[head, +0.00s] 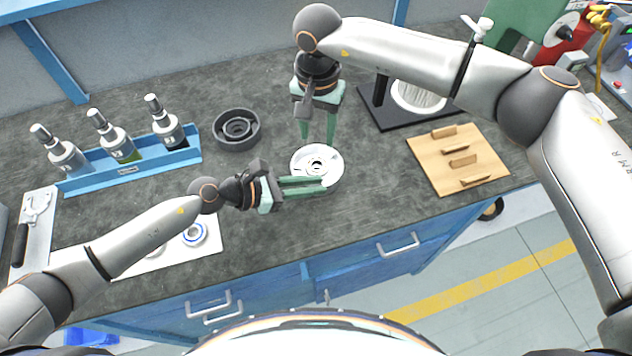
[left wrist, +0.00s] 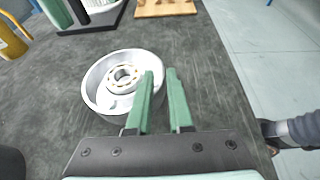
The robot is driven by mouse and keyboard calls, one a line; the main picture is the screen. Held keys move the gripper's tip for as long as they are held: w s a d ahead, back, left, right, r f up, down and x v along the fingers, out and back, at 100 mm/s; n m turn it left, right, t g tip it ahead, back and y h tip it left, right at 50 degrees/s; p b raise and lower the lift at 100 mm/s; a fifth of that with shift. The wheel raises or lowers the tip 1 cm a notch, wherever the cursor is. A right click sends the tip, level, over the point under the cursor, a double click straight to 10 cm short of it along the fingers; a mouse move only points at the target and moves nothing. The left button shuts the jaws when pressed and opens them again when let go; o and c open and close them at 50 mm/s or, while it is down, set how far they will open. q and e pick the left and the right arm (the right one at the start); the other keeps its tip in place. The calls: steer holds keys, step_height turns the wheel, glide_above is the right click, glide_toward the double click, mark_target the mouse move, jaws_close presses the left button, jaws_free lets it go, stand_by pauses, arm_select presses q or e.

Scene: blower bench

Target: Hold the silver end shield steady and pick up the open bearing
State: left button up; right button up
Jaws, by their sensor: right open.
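The silver end shield (head: 316,165) lies on the dark bench top near the middle. The open bearing (left wrist: 124,75) sits in the shield's centre, with its ring of balls showing in the left wrist view. My left gripper (head: 324,184) reaches in from the left, its fingers close together at the shield's near rim. In the left wrist view, its fingers (left wrist: 159,73) straddle the shield's rim (left wrist: 98,98), with a narrow gap between them. Exact contact is hard to see. My right gripper (head: 317,140) points down, open and empty, just behind the shield and over its far edge.
A dark round housing (head: 236,141) stands left of the shield. A blue rack (head: 140,173) holds several bottles. A white mat (head: 155,262) with a blue-ringed bearing (head: 194,233) lies at front left. A wooden slotted board (head: 480,150) and a black stand (head: 378,118) are at right.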

mark_target(317, 169)
arm_select(q)
steer(key=shift+w+d+f, duration=0.15)
steer(key=shift+d+f, duration=0.1)
steer(key=shift+d, duration=0.25)
jaws_close()
steer(key=shift+f, duration=0.15)
stand_by(0.9)
arm_select(e)
steer(key=shift+o, duration=0.4)
arm_select(q)
steer(key=shift+a, duration=0.1)
arm_select(e)
steer(key=o, duration=0.5)
steer(key=shift+f+n, duration=0.1)
steer(key=shift+n, duration=0.3)
arm_select(q)
steer(key=shift+f, duration=0.1)
arm_select(e)
steer(key=shift+f, duration=4.4)
